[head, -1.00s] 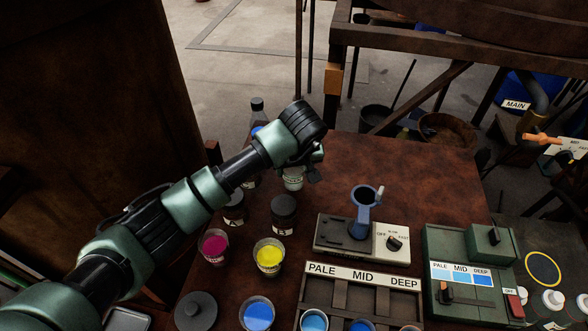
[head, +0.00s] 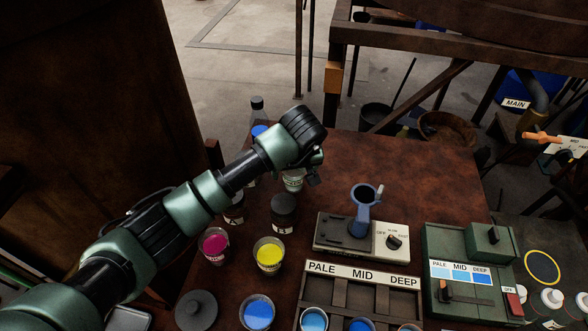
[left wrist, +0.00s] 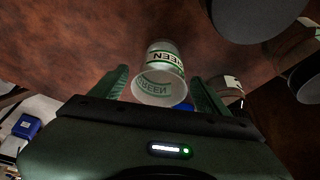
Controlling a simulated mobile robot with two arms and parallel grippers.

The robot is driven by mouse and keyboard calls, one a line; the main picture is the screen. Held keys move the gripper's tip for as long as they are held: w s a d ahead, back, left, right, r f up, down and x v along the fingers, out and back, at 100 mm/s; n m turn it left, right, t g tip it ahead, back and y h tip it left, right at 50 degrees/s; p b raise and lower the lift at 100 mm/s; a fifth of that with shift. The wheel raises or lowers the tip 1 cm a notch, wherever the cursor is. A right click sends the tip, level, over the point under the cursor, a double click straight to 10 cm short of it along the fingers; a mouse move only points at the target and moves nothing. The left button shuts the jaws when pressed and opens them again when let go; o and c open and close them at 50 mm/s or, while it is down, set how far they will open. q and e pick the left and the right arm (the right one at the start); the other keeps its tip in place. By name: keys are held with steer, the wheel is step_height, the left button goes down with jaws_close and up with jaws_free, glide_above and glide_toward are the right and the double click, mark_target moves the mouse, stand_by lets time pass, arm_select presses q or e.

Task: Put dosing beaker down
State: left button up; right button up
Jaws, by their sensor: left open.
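The dosing beaker (head: 292,182) is a small white cup with green lettering that reads GREEN. It is at the far left part of the brown table, partly hidden under my left gripper (head: 308,167). In the left wrist view the beaker (left wrist: 165,62) shows between the two fingers of my left gripper (left wrist: 163,88), its open mouth towards the camera. The fingers are apart, with a gap visible on each side of the beaker. Whether its base rests on the table is hard to see. My right gripper is not in view.
Dark jars (head: 284,212), a magenta cup (head: 214,244) and a yellow cup (head: 269,255) stand nearby. A stirrer device (head: 335,238) and the PALE/MID/DEEP rack (head: 340,274) are to the right. The table's back right (head: 430,165) is clear.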

arm_select(q)
steer(key=b+v, duration=0.1)
steer(key=v, duration=1.1)
